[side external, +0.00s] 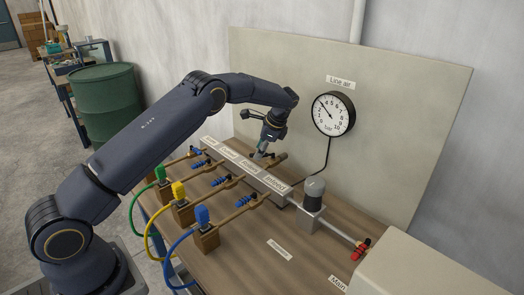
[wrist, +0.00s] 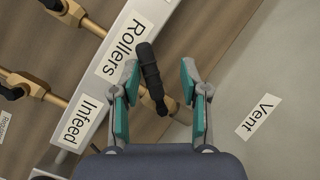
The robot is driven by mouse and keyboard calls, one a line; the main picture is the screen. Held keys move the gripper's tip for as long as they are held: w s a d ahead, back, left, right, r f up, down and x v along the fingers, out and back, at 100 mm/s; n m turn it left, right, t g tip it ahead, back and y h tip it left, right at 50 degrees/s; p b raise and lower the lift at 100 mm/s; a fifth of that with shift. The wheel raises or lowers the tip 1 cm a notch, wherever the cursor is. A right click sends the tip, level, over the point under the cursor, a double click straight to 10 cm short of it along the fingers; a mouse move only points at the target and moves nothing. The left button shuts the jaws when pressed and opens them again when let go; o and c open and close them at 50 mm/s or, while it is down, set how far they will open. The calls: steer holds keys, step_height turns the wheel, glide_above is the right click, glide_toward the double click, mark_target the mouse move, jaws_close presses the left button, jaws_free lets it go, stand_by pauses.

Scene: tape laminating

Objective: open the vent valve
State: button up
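The vent valve shows in the wrist view as a black lever handle (wrist: 151,72) on a brass fitting (wrist: 178,110), left of the "Vent" label (wrist: 258,117). In the side external view its brass end (side external: 280,157) sticks out behind the manifold. My gripper (wrist: 160,72) has its two teal-padded fingers apart, with the black handle between them. The handle lies nearer the left finger; a clear gap shows to the right finger. My gripper (side external: 261,154) is low over the back of the manifold in the side external view, where the handle is mostly hidden.
The manifold (wrist: 98,85) carries "Rollers" and "Infeed" labels. Brass branches with blue handles (side external: 245,201) run to coloured hoses at the front. A gauge (side external: 333,114) hangs on the back panel (side external: 410,130). A dark-topped cylinder (side external: 314,193) and red handle (side external: 362,247) stand right.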

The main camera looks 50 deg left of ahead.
steer(key=s+d+r+m+t, duration=0.1)
steer(key=d+r+m+t, duration=0.2)
steer(key=r, duration=0.8)
steer(key=d+r+m+t, duration=0.15)
steer(key=r+m, duration=0.25)
steer(key=r, duration=0.6)
steer(key=s+d+r+n+t+h, duration=0.1)
steer(key=s+d+r, duration=0.2)
steer(key=s+r, duration=0.7)
steer(key=shift+s+n+t, duration=0.35)
steer(key=shift+s+n, duration=0.05)
steer(key=shift+s, duration=0.35)
